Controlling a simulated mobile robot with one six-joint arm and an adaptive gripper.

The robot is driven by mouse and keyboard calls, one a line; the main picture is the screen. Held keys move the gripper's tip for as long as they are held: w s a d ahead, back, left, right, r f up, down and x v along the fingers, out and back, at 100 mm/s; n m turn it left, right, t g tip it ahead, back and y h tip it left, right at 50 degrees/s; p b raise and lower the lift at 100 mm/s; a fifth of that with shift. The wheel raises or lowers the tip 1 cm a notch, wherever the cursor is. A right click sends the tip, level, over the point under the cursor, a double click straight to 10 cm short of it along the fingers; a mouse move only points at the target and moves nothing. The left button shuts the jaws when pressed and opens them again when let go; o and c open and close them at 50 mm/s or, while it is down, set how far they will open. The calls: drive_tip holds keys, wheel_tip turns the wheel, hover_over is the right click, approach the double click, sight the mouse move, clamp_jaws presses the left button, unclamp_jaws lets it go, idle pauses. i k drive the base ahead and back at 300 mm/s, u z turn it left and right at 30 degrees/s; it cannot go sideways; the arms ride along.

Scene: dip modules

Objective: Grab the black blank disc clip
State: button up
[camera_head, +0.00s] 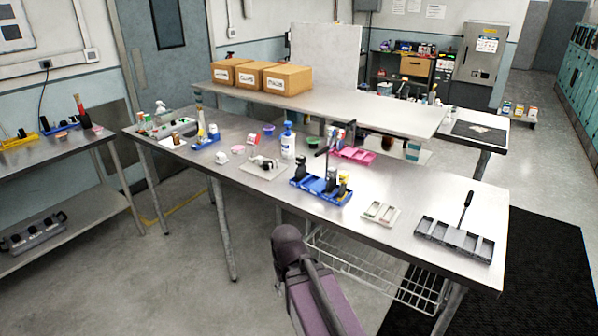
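I cannot tell for certain which thing is the black blank disc clip at this size. A small black round piece (267,164) lies on a pale flat tray (252,169) near the middle of the steel table. Black upright pieces (331,178) stand in a blue divided tray (313,187) to its right. A part of my own arm, dark and purple, rises from the bottom edge in front of the table. My gripper's fingers do not show.
The long steel table (410,180) also bears a blue-capped bottle (288,142), a pink tray (354,155), a small pale tray (380,212) and a grey divided tray (453,240) with a dark handle. Cardboard boxes (287,79) sit on the raised shelf. Open floor lies in front.

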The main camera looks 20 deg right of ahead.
sight(300, 159)
drive_tip(key=i, duration=0.95)
drive_tip(key=z, duration=0.05)
